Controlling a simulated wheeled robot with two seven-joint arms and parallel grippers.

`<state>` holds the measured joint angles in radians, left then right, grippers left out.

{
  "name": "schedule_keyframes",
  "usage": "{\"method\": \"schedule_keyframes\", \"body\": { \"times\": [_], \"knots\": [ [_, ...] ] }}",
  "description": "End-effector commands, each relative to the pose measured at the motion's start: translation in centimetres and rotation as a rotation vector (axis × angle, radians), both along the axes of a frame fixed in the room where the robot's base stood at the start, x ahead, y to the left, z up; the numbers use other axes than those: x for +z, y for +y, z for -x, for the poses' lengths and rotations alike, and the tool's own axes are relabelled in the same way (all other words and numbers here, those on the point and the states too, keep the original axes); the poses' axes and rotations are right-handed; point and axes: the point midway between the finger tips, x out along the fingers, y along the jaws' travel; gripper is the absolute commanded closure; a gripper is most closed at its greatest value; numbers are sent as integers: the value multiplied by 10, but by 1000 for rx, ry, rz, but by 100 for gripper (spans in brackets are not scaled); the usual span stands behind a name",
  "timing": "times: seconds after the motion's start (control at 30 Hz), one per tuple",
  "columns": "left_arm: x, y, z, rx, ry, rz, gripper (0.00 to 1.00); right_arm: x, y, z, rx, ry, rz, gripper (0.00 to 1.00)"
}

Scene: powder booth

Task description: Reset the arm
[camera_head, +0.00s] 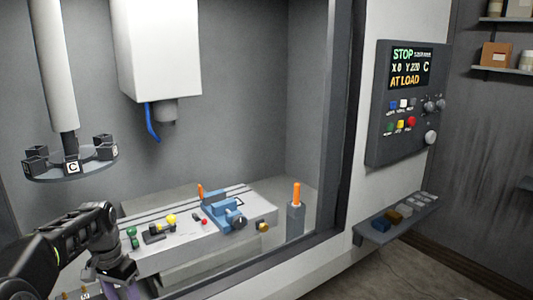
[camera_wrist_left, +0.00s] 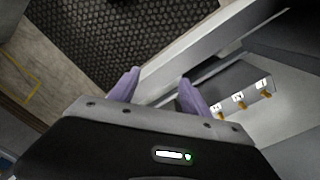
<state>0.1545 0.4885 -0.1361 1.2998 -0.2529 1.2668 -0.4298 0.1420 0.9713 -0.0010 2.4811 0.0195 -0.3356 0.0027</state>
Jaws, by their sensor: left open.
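My left arm comes in from the lower left of the head view, outside the front of the machine booth. My left gripper (camera_head: 122,290) is at the bottom edge there, pointing down and partly cut off. In the left wrist view my left gripper (camera_wrist_left: 158,80) shows two purple fingers spread apart with nothing between them. Behind the fingers are a pale booth edge and a dark textured floor mat (camera_wrist_left: 120,35). My right gripper is in neither view.
Inside the booth are a table with a blue vise (camera_head: 222,210), an orange-topped post (camera_head: 296,210) and a carousel (camera_head: 72,172). A control panel (camera_head: 405,105) reads STOP and AT LOAD. A small shelf (camera_head: 372,236) juts out below it. A labelled block with brass pegs (camera_wrist_left: 240,97) sits right of the fingers.

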Motion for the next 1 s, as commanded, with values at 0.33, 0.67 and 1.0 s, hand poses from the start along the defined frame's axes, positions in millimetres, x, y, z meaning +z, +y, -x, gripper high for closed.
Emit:
{"method": "schedule_keyframes", "body": {
  "times": [0.33, 0.67, 1.0],
  "knots": [
    [-104, -60, -1, 4, -10, 70, 44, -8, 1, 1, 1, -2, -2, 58],
    [-278, -191, 78, 101, -1, 222, 44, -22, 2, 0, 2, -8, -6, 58],
    [-369, -297, 251, 322, 45, 320, 44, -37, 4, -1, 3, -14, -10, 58]
  ]
}}
